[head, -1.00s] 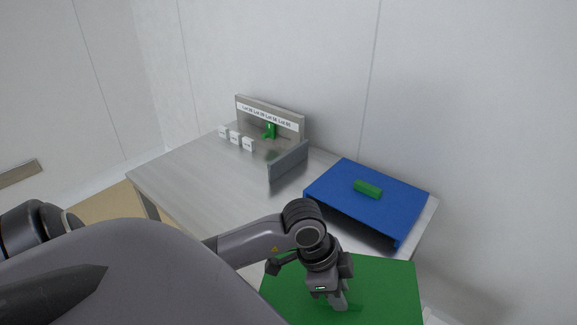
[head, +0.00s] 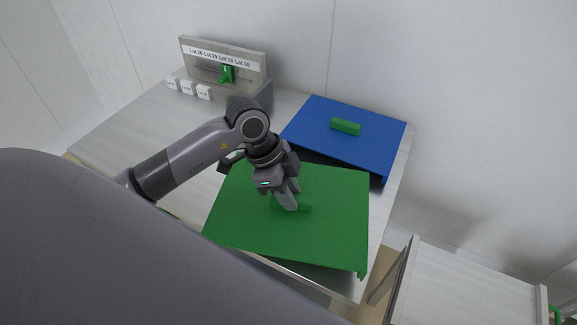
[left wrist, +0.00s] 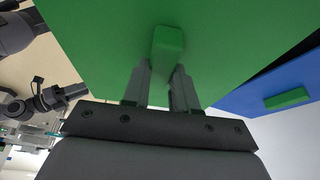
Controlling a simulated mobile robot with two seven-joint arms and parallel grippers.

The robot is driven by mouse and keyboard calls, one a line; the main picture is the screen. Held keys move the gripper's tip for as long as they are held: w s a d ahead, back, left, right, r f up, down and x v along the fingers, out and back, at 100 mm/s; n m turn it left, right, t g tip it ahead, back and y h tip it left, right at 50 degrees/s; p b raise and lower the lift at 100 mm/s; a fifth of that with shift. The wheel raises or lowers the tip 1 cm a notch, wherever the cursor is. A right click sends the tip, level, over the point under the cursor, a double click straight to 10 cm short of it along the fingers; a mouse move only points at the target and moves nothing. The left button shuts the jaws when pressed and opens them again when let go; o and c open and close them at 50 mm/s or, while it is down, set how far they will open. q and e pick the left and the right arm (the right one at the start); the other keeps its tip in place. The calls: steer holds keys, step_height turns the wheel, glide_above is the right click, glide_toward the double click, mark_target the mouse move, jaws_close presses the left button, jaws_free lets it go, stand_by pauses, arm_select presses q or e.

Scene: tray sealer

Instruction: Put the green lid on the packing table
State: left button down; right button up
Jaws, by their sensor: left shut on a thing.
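The green lid (head: 335,235) is a wide flat panel with a small green block handle (head: 305,207) on top. My left gripper (head: 288,204) is shut on that handle. In the left wrist view the handle (left wrist: 168,45) shows at the two fingertips (left wrist: 160,70), with the lid (left wrist: 95,35) spread behind it. The lid overlaps the front right part of the grey packing table (head: 135,135); I cannot tell whether it touches the top. Dark parts of my other arm show at the left of the wrist view, and its jaw state is unclear.
A blue lid (head: 375,125) with a green handle (head: 346,126) stands just behind the green lid. A lot-label rack (head: 225,65) with a green item (head: 226,74) and small white label blocks (head: 187,88) are at the back left. A pale surface (head: 475,290) is at the lower right.

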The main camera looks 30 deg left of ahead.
arm_select(q)
steer(key=w+m, duration=0.1)
steer(key=w+a+r, duration=0.1)
steer(key=w+m+b, duration=0.1)
steer(key=shift+w+a+r+m+g, duration=0.25)
steer(key=shift+r+m+g, duration=0.05)
steer(key=shift+r+g, duration=0.1)
steer(key=shift+w+a+r+m, duration=0.2)
steer(key=shift+w+r+m, duration=0.2)
steer(key=shift+f+h+b, duration=0.3)
steer(key=shift+f+b, duration=0.65)
steer(key=shift+b, duration=0.15)
step_height(320, 180, down, 3)
steer(key=b, duration=0.3)
steer(key=shift+f, duration=0.2)
steer(key=shift+f+b, duration=0.45)
steer(key=shift+f, duration=0.55)
steer(key=shift+r, duration=0.1)
steer(key=shift+f+p, duration=0.2)
steer(key=shift+p, duration=0.35)
